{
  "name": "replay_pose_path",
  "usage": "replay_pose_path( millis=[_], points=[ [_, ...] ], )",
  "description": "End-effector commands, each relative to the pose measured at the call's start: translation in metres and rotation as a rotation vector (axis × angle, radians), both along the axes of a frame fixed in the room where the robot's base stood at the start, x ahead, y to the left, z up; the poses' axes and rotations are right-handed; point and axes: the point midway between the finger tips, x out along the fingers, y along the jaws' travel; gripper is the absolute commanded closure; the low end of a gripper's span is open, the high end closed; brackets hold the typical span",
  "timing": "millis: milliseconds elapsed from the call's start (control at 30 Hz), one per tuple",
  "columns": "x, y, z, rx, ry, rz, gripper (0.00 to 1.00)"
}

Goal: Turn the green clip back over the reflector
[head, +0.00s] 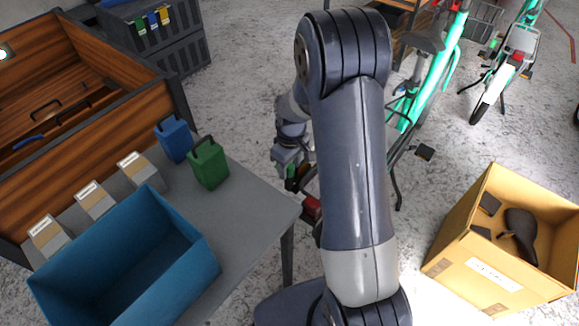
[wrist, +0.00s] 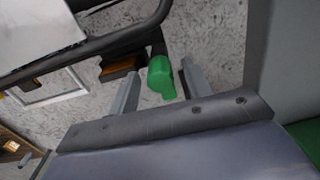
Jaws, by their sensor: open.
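The green clip (wrist: 161,77) shows in the wrist view between the two fingertips of my gripper (wrist: 160,71). The fingers are open, with a gap on each side of the clip. Beside the clip, to its left, is a dark block with an orange-brown face (wrist: 119,74); I cannot tell if this is the reflector. In the head view my gripper (head: 289,170) is small and partly behind my arm, with a bit of green at its tip. A red block (head: 312,206) is just below it, perhaps the reflector.
A dark bar (wrist: 105,42) crosses the upper left of the wrist view. A grey table with a blue bin (head: 130,265), a blue can (head: 174,139) and a green can (head: 208,164) stands left. A cardboard box (head: 455,245) stands right. Turquoise bikes (head: 447,55) stand behind my arm.

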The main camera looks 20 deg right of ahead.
Motion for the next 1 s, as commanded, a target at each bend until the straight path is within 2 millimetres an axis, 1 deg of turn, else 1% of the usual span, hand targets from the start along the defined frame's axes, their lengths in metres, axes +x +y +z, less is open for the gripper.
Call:
replay_pose_path(
  millis=[100,333,367,867,900,1000],
  points=[
    [-0.0001,0.0003,-0.0048,0.001,-0.001,0.0,0.53],
    [-0.0001,0.0003,-0.005,0.001,-0.001,0.0,0.53],
    [-0.0001,0.0003,-0.0049,0.001,-0.001,0.0,0.55],
    [-0.0001,0.0002,-0.0047,0.0,0.0,0.0,0.96],
    [-0.0001,0.0002,-0.0047,0.0,0.0,0.0,0.98],
    [-0.0001,0.0002,-0.0046,0.0,0.0,-0.003,0.98]
  ],
)
